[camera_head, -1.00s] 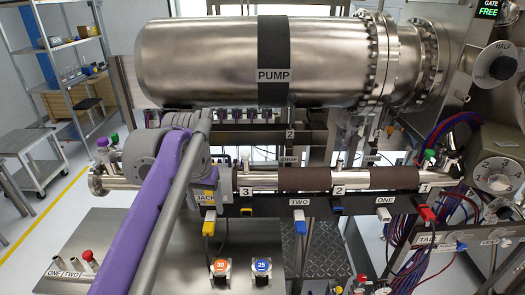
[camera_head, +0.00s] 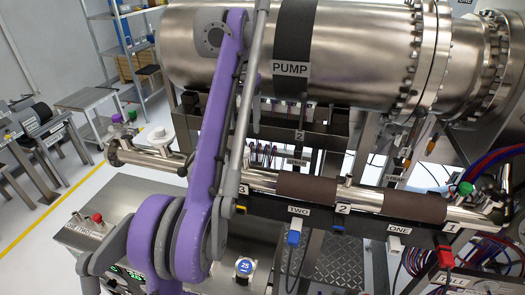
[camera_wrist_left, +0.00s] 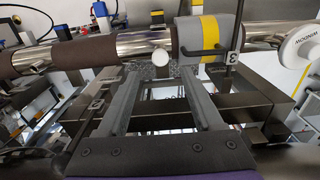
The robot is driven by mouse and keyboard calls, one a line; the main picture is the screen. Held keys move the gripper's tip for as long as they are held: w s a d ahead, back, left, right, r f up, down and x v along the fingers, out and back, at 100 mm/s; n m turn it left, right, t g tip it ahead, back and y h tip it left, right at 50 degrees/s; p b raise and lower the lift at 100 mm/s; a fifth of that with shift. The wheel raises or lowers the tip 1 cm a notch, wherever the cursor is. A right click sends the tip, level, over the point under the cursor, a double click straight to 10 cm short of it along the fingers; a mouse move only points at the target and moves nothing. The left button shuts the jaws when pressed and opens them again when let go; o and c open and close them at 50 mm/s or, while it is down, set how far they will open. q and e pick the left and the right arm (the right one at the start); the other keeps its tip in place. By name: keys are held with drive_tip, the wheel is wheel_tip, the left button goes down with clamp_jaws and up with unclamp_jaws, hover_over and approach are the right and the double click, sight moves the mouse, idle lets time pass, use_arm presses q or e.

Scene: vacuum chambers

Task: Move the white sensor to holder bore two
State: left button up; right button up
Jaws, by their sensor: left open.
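I cannot tell for sure which white part is the white sensor. A small white plug (camera_head: 396,244) hangs under the ONE label on the black rail. In the left wrist view a round white cap (camera_wrist_left: 160,59) sits at the metal pipe, beyond and between the fingertips.
The steel pump (camera_head: 360,55) fills the top. The pipe (camera_head: 352,193) with brown sleeves crosses below it. A blue plug (camera_head: 294,238) and a red plug (camera_head: 446,257) hang along the rail. A white disc (camera_wrist_left: 300,42) stands right in the wrist view. Cables hang at right.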

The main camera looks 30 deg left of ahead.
sight(245, 149)
use_arm(q)
drive_tip(key=shift+w+r, duration=0.2)
drive_tip(key=shift+w, duration=0.05)
use_arm(e)
drive_tip(key=shift+w+d+r, duration=0.1)
drive_tip(key=shift+w+d, duration=0.1)
drive_tip(key=shift+w, duration=0.1)
use_arm(q)
drive_tip(key=shift+s+a, duration=0.15)
drive_tip(key=shift+s, duration=0.1)
use_arm(e)
drive_tip(key=shift+s+a, duration=0.1)
drive_tip(key=shift+s, duration=0.05)
use_arm(q)
drive_tip(key=shift+w+f, duration=0.1)
drive_tip(key=shift+f, duration=0.15)
drive_tip(key=f+b, duration=0.1)
drive_tip(key=f, duration=0.3)
drive_tip(key=f+b, duration=0.1)
drive_tip(key=f, duration=0.2)
drive_tip(key=shift+s+f, duration=0.2)
drive_tip(key=shift+f, duration=0.15)
drive_tip(key=shift+w+f, duration=0.2)
drive_tip(key=shift+f, duration=0.2)
use_arm(e)
drive_tip(key=f, duration=0.1)
drive_tip(key=s+f, duration=0.2)
drive_tip(key=shift+f, duration=0.3)
drive_tip(key=shift+w+r, duration=0.2)
drive_tip(key=shift+r, duration=0.2)
